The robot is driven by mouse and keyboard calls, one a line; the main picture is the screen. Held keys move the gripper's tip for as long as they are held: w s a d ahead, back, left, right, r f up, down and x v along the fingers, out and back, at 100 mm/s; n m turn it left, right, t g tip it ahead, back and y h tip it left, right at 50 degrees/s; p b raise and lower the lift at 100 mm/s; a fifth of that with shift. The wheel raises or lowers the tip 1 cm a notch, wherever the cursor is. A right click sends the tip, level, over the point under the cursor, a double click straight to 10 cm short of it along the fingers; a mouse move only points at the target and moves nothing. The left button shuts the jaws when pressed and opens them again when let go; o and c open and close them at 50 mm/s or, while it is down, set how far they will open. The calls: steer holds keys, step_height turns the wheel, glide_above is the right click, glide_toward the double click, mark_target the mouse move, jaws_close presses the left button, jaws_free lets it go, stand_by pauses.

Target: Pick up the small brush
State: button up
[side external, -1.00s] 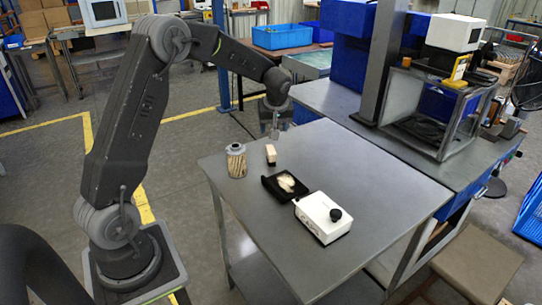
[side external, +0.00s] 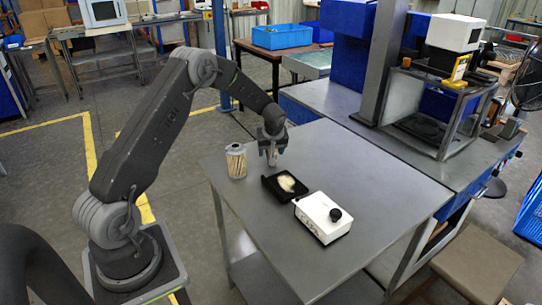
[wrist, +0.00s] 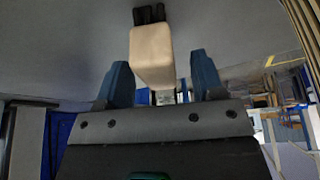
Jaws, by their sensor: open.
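The small brush (wrist: 152,58) shows in the wrist view as a pale block with short dark bristles at its far end. It lies between the two blue fingers of my gripper (wrist: 160,72), with a visible space on either side. In the side external view my gripper (side external: 272,156) is low over the back of the grey table, pointing down. There its fingers mostly hide the brush. The gripper is open, and I cannot tell whether either finger touches the brush.
A pleated filter cartridge (side external: 236,164) stands close left of my gripper. A black tray (side external: 272,191) with a pale piece in it lies just in front. A white box (side external: 315,221) with a black knob sits farther right. The grey table's (side external: 385,180) right side is clear.

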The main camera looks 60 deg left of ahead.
steer(key=shift+x, duration=1)
steer(key=c, duration=1.1)
step_height(320, 180, up, 10)
steer(key=shift+r, duration=0.1)
